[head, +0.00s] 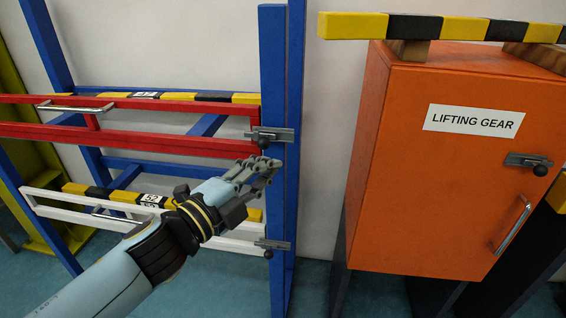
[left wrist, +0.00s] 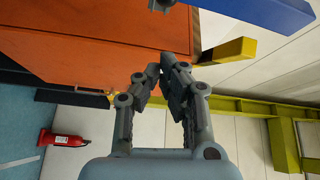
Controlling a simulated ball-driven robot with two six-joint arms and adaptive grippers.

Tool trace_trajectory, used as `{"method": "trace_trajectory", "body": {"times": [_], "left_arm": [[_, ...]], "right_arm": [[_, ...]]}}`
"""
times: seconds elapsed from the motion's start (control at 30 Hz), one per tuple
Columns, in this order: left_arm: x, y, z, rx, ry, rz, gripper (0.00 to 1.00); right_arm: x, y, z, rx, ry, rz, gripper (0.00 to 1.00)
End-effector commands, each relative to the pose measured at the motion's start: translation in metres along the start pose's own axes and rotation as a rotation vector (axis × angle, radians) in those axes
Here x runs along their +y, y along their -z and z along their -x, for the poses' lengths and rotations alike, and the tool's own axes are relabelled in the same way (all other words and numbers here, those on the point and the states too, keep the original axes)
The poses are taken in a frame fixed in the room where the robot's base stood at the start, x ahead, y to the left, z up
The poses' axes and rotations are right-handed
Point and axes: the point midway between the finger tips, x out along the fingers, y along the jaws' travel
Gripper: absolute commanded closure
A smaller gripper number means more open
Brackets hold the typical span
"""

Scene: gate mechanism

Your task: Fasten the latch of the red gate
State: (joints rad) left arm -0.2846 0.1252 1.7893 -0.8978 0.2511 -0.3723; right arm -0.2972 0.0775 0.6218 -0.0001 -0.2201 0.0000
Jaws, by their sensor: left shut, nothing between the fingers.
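The red gate (head: 180,144) is a red-barred frame between blue posts in the head view, its right end against the blue upright (head: 283,70). Its grey latch (head: 270,134), with a small dark knob (head: 263,144), lies horizontally across the gate's end and the post. I cannot tell whether the bolt is fully home. My left gripper (head: 268,166) is shut and empty, just below the latch and in front of the post, apparently apart from it. In the left wrist view its fingertips (left wrist: 167,66) meet. A grey piece at the top edge there may be the latch. My right gripper is out of view.
A white gate (head: 80,208) with its own latch (head: 273,244) is below, partly behind my left arm. An orange cabinet (head: 445,170) labelled "LIFTING GEAR" stands right, with a yellow-black bar (head: 440,28) on top. A fire extinguisher (left wrist: 63,138) shows in the wrist view.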

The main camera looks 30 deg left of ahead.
Motion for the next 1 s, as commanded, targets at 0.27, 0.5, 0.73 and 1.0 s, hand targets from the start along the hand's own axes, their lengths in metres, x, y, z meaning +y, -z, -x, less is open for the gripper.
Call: {"method": "trace_trajectory", "body": {"times": [0.27,0.5,0.73,1.0], "left_arm": [[0.002,0.0,0.032,0.001,0.0,0.0,1.0],[-0.001,0.001,0.034,0.001,0.001,0.0,1.0],[0.0,0.001,0.034,0.001,0.001,0.0,1.0],[0.0,0.0,0.034,0.001,0.001,0.0,1.0]], "right_arm": [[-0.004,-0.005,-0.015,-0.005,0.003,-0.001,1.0],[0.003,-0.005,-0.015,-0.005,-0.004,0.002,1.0],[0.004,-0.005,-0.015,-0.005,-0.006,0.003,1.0],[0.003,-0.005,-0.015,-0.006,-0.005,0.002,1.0]]}}
